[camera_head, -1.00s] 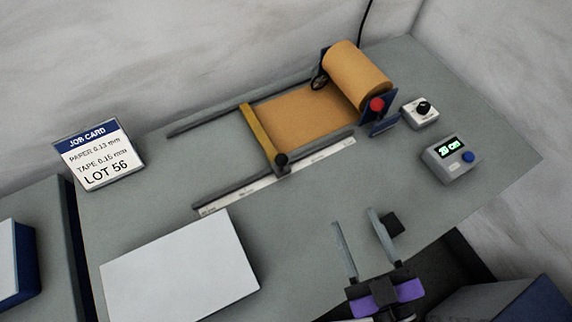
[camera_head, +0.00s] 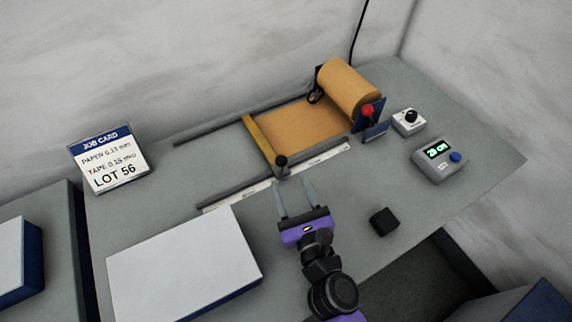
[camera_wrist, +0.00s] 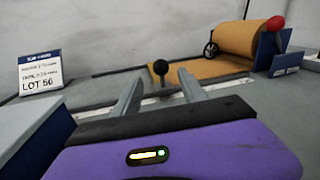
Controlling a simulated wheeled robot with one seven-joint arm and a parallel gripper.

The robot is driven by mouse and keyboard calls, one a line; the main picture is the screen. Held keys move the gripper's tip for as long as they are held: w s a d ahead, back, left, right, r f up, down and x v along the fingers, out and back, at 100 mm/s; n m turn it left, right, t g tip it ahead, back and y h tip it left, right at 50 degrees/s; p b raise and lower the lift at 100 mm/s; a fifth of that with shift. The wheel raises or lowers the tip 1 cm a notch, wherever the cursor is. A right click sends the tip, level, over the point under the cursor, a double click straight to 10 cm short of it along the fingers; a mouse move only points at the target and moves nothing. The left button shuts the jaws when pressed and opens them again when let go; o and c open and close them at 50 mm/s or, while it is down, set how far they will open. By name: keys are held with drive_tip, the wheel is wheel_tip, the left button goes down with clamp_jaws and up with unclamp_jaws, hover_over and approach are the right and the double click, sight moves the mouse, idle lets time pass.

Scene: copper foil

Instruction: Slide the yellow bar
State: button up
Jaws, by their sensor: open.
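The yellow bar (camera_head: 258,139) lies across the two dark rails at the left end of the copper-coloured sheet (camera_head: 300,130). A black knob (camera_head: 281,161) stands on its near end. My gripper (camera_head: 294,183) is open and empty, with its fingers pointing at the knob from the near side, apart from it. In the wrist view, the knob (camera_wrist: 160,68) shows beyond and between the two open fingertips (camera_wrist: 159,82). The bar itself is hard to make out there.
A roll (camera_head: 348,88) with a red knob (camera_head: 367,110) stands at the sheet's right end. A dial box (camera_head: 408,122), a display box reading 20 cm (camera_head: 440,158) and a black block (camera_head: 384,221) are to the right. A white-topped block (camera_head: 185,265) is at left; a job card (camera_head: 108,160) stands behind.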

sight(283, 166)
drive_tip(key=shift+w+n, duration=0.15)
drive_tip(key=shift+n, duration=0.35)
drive_tip(key=shift+x, duration=3.75)
clamp_jaws()
